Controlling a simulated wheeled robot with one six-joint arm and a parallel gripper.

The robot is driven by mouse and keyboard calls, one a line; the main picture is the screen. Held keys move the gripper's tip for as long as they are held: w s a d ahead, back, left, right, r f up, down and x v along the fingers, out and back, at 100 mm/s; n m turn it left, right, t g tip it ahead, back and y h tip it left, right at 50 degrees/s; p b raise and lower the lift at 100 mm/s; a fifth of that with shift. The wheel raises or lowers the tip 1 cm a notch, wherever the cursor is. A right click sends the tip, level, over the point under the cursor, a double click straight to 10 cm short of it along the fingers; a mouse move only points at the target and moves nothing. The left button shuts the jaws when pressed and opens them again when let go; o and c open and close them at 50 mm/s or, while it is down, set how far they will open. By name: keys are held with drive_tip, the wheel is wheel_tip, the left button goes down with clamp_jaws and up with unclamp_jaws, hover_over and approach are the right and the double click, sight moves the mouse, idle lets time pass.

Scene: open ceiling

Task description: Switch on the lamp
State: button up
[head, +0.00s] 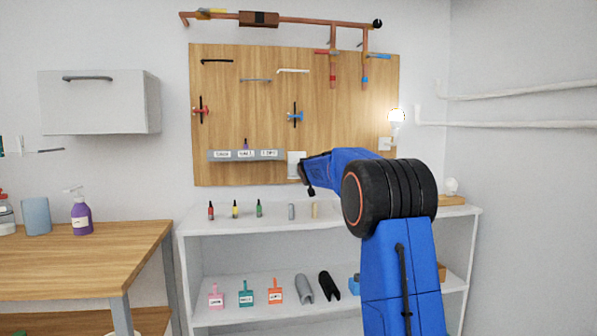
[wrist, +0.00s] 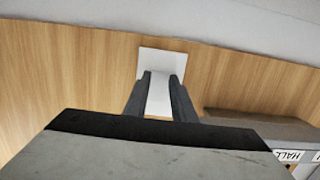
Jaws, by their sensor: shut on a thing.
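The lamp (head: 396,116) is a bulb on a white wall holder at the right edge of the wooden board; it glows bright with a yellowish rim. A white switch plate (head: 295,163) is mounted low on the board. It also shows in the wrist view as a white square (wrist: 163,61). My gripper (wrist: 160,77) is at the plate, its two dark fingers shut on the white switch piece (wrist: 160,97) that sticks out from it. In the head view my arm hides most of the gripper.
A labelled grey ledge (head: 244,156) sits on the board just left of the switch. A white shelf unit (head: 270,225) below holds small bottles and labelled scoops. A wooden table (head: 80,255) stands at left. White pipes (head: 520,91) run along the right wall.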

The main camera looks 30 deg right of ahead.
drive_tip(key=o, duration=1.1)
drive_tip(key=shift+d, duration=0.1)
drive_tip(key=shift+c, duration=0.2)
drive_tip(key=shift+s, duration=0.1)
drive_tip(key=v, duration=1.7)
drive_tip(key=shift+s, duration=0.15)
drive_tip(key=s+a+f+n+g+y, duration=0.1)
drive_tip(key=s+a+f+g, duration=0.2)
drive_tip(key=s+a+f, duration=0.4)
drive_tip(key=s+a+f+n+g+y, duration=0.1)
drive_tip(key=s+a+f+g, duration=0.3)
drive_tip(key=s+f, duration=1.1)
drive_tip(key=s+a+f+n+g+y, duration=0.1)
drive_tip(key=s+a+f+g, duration=0.3)
drive_tip(key=s+a+f, duration=0.7)
drive_tip(key=s+y, duration=0.1)
drive_tip(key=s, duration=1.7)
drive_tip(key=shift+s+y, duration=0.3)
drive_tip(key=shift+s, duration=0.1)
